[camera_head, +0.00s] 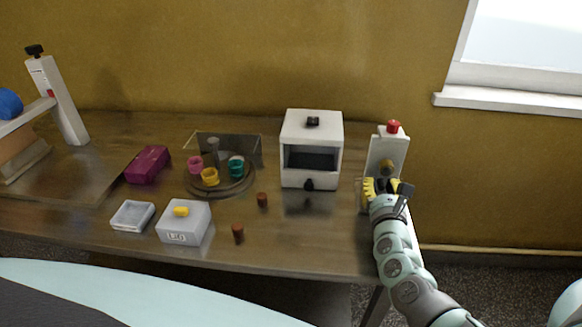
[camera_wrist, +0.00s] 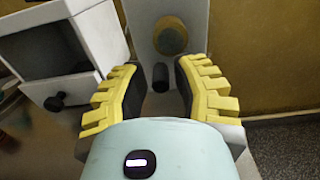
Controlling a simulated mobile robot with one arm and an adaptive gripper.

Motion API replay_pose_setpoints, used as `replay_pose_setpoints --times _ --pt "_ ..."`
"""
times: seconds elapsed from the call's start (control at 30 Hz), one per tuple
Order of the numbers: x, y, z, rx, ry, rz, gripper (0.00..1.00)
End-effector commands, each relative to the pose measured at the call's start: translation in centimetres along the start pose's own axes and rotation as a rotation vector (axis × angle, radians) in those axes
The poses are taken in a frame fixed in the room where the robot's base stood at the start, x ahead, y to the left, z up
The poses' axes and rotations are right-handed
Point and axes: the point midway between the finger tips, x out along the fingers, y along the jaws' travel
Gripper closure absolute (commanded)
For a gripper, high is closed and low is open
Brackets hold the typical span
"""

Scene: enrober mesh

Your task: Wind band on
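A white upright unit (camera_head: 388,148) stands at the right end of the table, with a red cap (camera_head: 393,126) on top. On its face is a round brass-coloured disc (camera_head: 386,166); in the wrist view this disc (camera_wrist: 171,35) is above a short black peg (camera_wrist: 160,77). My gripper (camera_head: 387,187) is in front of the unit's lower part and hides it in the head view. In the wrist view, my gripper (camera_wrist: 157,68) has its yellow-ribbed fingers apart, with the peg showing between them. I see no clear contact. No band can be made out.
A white box-shaped oven (camera_head: 312,125) stands just left of my gripper. A window sill (camera_head: 510,101) is at right.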

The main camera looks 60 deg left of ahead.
Motion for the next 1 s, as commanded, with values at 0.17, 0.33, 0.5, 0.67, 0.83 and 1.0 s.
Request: replay_pose_setpoints --times 0.17,0.33,0.5,0.67,0.83,1.0 --pt "0.0 0.02 0.0 0.0 0.0 0.0 0.92" --pt "0.0 -0.02 0.0 0.0 0.0 0.0 1.0" --pt "0.0 -0.04 0.02 0.0 -0.001 -0.001 1.0" --pt "0.0 -0.05 0.02 0.009 -0.001 -0.002 1.0" --pt "0.0 -0.01 0.03 0.056 -0.003 -0.003 1.0" --pt "0.0 0.14 0.03 0.156 -0.002 -0.005 1.0"
